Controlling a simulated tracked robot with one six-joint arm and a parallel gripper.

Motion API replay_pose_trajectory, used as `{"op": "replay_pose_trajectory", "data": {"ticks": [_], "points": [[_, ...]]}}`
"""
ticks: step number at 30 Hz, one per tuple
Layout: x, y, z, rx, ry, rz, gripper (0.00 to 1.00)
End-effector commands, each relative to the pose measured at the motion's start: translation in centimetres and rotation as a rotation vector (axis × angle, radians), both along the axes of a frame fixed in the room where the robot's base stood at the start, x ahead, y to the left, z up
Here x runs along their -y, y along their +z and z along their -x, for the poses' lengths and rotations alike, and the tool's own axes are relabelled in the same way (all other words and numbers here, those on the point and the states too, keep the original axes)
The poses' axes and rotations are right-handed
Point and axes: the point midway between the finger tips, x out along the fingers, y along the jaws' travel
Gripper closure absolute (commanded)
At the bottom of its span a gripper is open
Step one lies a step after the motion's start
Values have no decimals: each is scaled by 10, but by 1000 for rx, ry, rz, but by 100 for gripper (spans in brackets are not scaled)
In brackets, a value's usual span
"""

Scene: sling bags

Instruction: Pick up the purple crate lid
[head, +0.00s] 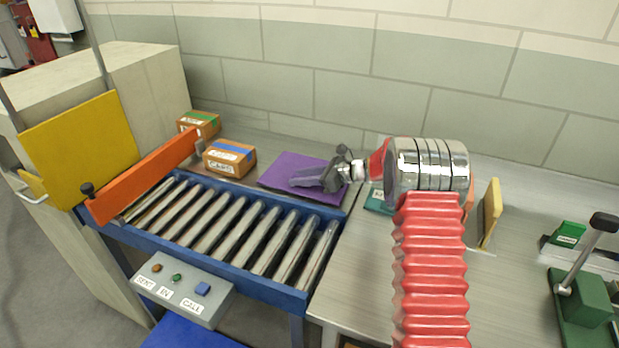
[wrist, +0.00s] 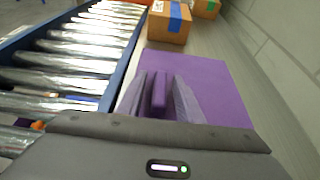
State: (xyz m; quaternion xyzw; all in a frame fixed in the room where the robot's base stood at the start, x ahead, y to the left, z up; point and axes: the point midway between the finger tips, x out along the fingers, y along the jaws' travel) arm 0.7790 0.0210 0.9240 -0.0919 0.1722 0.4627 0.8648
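The purple crate lid (head: 290,163) lies flat on the metal bench beside the roller conveyor. In the wrist view the lid (wrist: 212,82) has a raised purple handle (wrist: 159,93) near its middle. My gripper (head: 296,178) reaches in from the right, low over the lid. In the wrist view my gripper (wrist: 160,90) is open, with a finger on each side of the handle and a gap showing on both sides. I cannot tell how far down the handle the fingertips reach. In the head view the gripper hides the handle.
The blue-framed roller conveyor (head: 235,235) runs along the lid's near side. A cardboard box with blue tape (head: 229,158) and one with green tape (head: 199,125) stand left of the lid. The wall (head: 310,95) is behind. An orange bar (head: 145,178) crosses the conveyor's left end.

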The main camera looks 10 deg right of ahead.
Motion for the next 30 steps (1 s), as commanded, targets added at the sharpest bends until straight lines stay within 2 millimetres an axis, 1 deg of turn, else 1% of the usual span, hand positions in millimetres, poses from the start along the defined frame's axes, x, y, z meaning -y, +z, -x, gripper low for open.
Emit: {"op": "replay_pose_trajectory", "data": {"ticks": [1,2,13,25,30], "points": [[0,0,0,0,0,0,71],[0,0,0,0,0,0,73],[0,0,0,0,0,0,99],[0,1,0,1,0,1,100],[0,12,0,4,1,1,100]]}}
